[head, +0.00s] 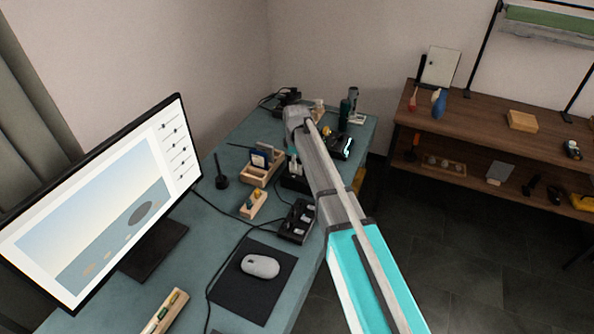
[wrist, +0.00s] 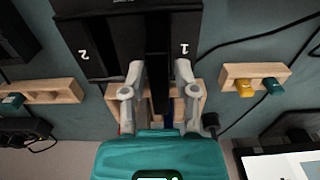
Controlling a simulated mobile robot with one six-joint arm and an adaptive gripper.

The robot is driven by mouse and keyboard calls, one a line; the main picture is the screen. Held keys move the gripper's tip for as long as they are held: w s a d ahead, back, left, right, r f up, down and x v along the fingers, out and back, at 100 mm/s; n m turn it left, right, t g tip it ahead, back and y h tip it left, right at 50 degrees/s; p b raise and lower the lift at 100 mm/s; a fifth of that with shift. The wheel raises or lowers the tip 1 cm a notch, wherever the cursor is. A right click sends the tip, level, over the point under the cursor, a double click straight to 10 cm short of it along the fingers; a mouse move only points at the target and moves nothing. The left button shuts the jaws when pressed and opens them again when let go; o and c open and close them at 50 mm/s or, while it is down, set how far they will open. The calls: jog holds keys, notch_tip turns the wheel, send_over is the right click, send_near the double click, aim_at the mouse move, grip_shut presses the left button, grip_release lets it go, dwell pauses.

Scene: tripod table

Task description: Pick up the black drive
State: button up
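A long black slab (wrist: 158,60), seen nearly edge-on, stands between the fingers of my gripper (wrist: 159,72) in the wrist view; it looks like the black drive. The fingers appear apart, one on each side of it, and I cannot make out contact. A wooden rack (wrist: 198,102) lies beneath the fingers, with other upright pieces in it. A black dock (wrist: 105,45) marked 1 and 2 lies just beyond the fingertips. The wooden rack (head: 255,181) there holds a blue and a white piece.
A small wooden holder (wrist: 262,72) with yellow and teal pieces stands on the teal desk (head: 215,225). A monitor (head: 110,205), a mouse (head: 260,266) on a black pad, a black tray (head: 297,222) and loose cables take up nearby space.

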grip_shut()
jog(key=shift+r, duration=0.15)
notch_tip(320, 180, up, 10)
jog(key=p, duration=1)
jog(key=shift+s+f, duration=0.15)
jog(key=shift+f, duration=0.05)
dwell(0.8)
